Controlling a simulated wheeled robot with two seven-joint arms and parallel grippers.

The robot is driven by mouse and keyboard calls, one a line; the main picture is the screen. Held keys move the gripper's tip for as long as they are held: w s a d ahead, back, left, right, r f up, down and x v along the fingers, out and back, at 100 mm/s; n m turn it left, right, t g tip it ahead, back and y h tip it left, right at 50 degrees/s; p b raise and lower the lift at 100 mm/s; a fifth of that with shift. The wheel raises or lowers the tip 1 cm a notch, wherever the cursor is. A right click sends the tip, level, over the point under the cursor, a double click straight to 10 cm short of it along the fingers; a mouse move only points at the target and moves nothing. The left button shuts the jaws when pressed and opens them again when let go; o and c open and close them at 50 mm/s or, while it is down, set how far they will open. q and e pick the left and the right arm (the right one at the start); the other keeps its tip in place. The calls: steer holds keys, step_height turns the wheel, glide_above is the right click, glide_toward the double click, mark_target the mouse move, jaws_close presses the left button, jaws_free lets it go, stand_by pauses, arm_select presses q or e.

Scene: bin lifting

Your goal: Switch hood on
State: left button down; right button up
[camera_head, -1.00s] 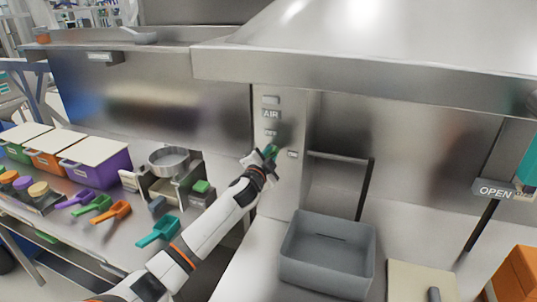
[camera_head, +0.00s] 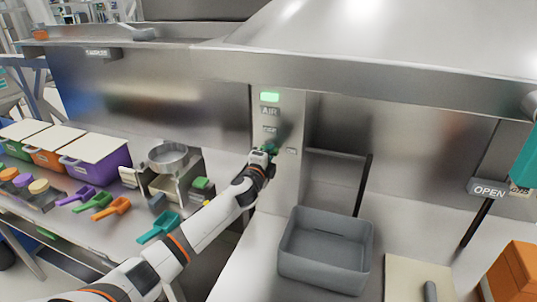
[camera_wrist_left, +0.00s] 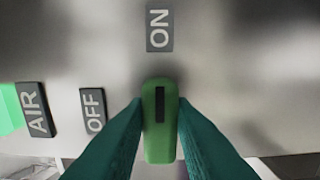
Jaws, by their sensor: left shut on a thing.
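The hood's control panel (camera_head: 292,180) stands below the steel hood (camera_head: 380,45). My left gripper (camera_head: 268,151) is at the panel. In the left wrist view, my left gripper (camera_wrist_left: 160,135) is shut on the green knob (camera_wrist_left: 160,150), one finger on each side. The knob's dark mark is upright in the picture and lines up with the ON label (camera_wrist_left: 159,30). The OFF label (camera_wrist_left: 93,109) is to the left, with the AIR label (camera_wrist_left: 36,108) beyond it. The indicator (camera_head: 270,97) above AIR is lit green.
A grey bin (camera_head: 325,250) stands on the counter to the right of my left arm. Scoops, including an orange one (camera_head: 112,209), and lidded boxes, including a purple one (camera_head: 105,157), are on the left. An OPEN sign (camera_head: 489,190) is at the right.

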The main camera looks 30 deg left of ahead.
arm_select(q)
steer(key=shift+f, duration=0.1)
stand_by(0.3)
steer(key=c, duration=1.2)
jaws_free()
steer(key=shift+c, duration=0.2)
steer(key=b+v, duration=0.2)
steer(key=v, duration=1)
